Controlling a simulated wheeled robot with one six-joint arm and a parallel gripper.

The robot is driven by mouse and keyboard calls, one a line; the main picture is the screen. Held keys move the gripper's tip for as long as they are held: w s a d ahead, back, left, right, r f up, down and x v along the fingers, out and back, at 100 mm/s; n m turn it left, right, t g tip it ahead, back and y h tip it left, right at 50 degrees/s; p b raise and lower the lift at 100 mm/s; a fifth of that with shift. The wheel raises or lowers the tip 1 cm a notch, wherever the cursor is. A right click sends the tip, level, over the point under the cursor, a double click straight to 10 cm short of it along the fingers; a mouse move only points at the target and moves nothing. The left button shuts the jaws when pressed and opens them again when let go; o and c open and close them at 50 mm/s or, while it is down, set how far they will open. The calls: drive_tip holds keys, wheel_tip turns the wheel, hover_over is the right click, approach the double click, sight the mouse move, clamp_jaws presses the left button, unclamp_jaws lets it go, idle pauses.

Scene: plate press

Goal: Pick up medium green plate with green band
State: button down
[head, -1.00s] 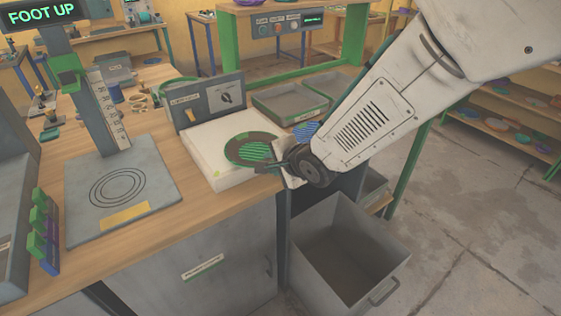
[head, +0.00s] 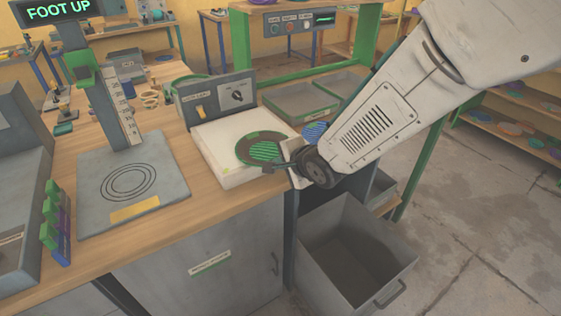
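A round plate (head: 263,148) with green stripes in its middle and green patches on a dark rim lies on the white top of the lamp-box-like unit (head: 218,151). My gripper (head: 284,165) is at the plate's right front edge, reaching in from the right. Its dark fingers are small and overlap the plate's edge in the picture. I cannot tell whether they are open, or shut on the rim. A blue striped round piece (head: 314,131) shows behind my arm, partly hidden by it.
A grey panel with a knob (head: 236,96) stands behind the white top. Left is a press stand with a ringed base plate (head: 131,182). Grey trays (head: 300,100) lie behind. An open grey bin (head: 352,250) stands below right.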

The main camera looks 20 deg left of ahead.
drive_tip(key=shift+s+d, duration=0.3)
drive_tip(key=c, duration=1.6)
unclamp_jaws()
drive_tip(key=shift+v, duration=3.9)
drive_tip(key=shift+o, duration=0.2)
